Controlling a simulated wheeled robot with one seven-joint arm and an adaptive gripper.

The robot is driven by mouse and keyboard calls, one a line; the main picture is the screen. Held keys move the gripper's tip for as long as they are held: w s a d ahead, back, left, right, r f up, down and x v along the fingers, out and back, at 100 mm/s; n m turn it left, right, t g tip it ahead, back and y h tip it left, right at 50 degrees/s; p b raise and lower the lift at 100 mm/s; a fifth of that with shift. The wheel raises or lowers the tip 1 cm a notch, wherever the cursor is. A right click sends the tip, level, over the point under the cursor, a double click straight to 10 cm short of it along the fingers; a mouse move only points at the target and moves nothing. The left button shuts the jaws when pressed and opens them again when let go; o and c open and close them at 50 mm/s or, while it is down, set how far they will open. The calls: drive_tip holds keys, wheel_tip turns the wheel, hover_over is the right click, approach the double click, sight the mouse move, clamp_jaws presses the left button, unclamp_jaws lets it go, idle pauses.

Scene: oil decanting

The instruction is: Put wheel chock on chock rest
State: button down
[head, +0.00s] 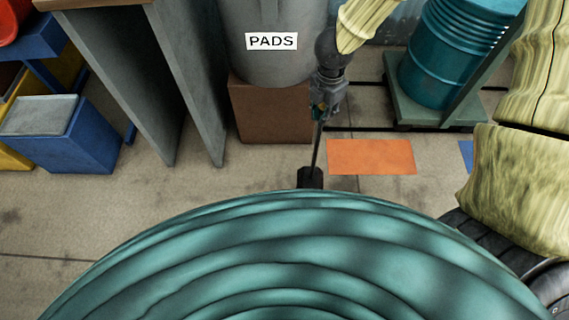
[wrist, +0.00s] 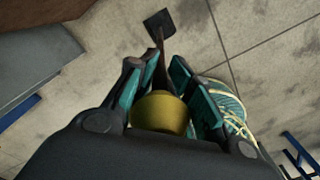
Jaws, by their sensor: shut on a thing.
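My gripper (head: 321,108) points down in the upper middle of the head view. It is shut on a dark rod with a black block at its far end, which I take to be the wheel chock (head: 310,178) with its handle. In the wrist view the chock (wrist: 159,22) shows as a dark square beyond the fingers. A yellow rounded part (wrist: 160,113) sits between the teal finger pads of my gripper (wrist: 153,85). I cannot tell whether the block touches the floor. An orange flat patch (head: 371,157) lies right of the chock; I cannot tell if it is the chock rest.
A grey bin marked PADS (head: 272,65) stands on a brown box (head: 270,112) behind. A teal drum (head: 450,60) stands on a pallet (head: 437,113) at upper right. Blue bins (head: 60,140) are at left. A large teal ribbed surface fills the foreground.

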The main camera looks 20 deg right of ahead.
drive_tip(key=m, duration=0.2)
drive_tip(key=f+m, duration=0.1)
drive_tip(key=shift+w+d+m+b, duration=0.25)
drive_tip(key=shift+d+m+b, duration=0.05)
drive_tip(key=shift+m, duration=0.1)
drive_tip(key=w+a+f+b, duration=0.1)
drive_tip(key=w+a+f, duration=0.1)
drive_tip(key=w, duration=0.5)
drive_tip(key=w+a+f+b, duration=0.2)
drive_tip(key=w+a+f, duration=0.1)
drive_tip(key=w+a, duration=0.2)
drive_tip(key=shift+w+a, duration=0.2)
drive_tip(key=shift+w, duration=0.8)
drive_tip(key=c, duration=1.3)
unclamp_jaws()
drive_tip(key=shift+s, duration=0.1)
drive_tip(key=shift+o, duration=0.2)
drive_tip(key=shift+r, duration=0.1)
wheel_tip(320, 180, up, 7)
drive_tip(key=p, duration=0.2)
drive_tip(key=shift+r, duration=0.2)
